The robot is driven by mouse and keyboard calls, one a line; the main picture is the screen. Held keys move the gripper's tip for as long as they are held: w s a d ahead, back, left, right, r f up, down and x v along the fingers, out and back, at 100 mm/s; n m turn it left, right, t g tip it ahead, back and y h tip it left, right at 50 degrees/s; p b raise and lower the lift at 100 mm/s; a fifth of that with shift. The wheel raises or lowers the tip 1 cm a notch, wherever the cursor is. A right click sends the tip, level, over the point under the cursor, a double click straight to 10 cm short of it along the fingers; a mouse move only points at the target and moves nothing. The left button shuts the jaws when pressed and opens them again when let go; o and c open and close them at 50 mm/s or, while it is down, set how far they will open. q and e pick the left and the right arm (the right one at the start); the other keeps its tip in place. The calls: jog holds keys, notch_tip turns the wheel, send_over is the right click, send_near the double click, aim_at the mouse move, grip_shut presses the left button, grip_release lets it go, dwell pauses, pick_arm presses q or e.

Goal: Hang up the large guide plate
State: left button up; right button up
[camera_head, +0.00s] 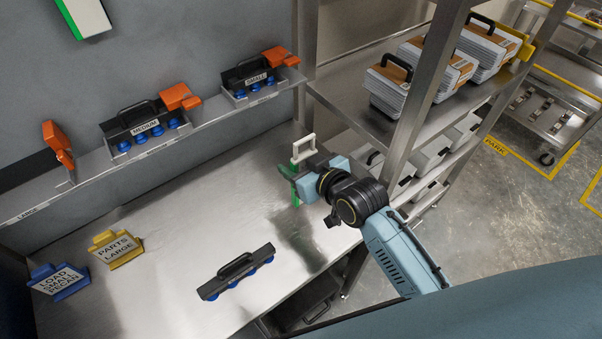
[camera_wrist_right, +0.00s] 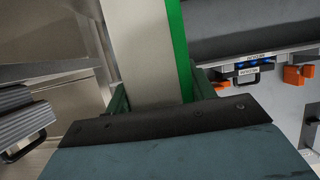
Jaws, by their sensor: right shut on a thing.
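The large guide plate (camera_head: 237,271), a long black bar with a black handle and several blue knobs along one side, lies on the steel bench near its front edge. The shelf place labelled LARGE (camera_head: 33,211) at the left holds no plate. My right gripper (camera_head: 296,178) is above the bench's right part, away from the plate. It is shut on a white-and-green object (camera_head: 303,148). In the right wrist view this object (camera_wrist_right: 150,45) shows as a pale slab with a green edge between the fingers. My left gripper is not in view.
Medium (camera_head: 133,124) and small (camera_head: 248,76) plates sit on the wall shelf beside orange clamps (camera_head: 57,145). Yellow (camera_head: 116,250) and blue (camera_head: 58,282) signs stand at the bench's left. A rack (camera_head: 405,137) with boxes stands right. The middle bench is clear.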

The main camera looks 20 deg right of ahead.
jog(key=shift+f, duration=2.85)
jog(key=shift+f, duration=0.1)
jog(key=shift+f, duration=0.15)
jog(key=o, duration=1.1)
jog(key=v, duration=1.3)
jog(key=shift+s+d+f+b, duration=0.25)
jog(key=shift+d+f+b, duration=0.05)
jog(key=shift+d+b, duration=0.1)
jog(key=shift+a, duration=0.1)
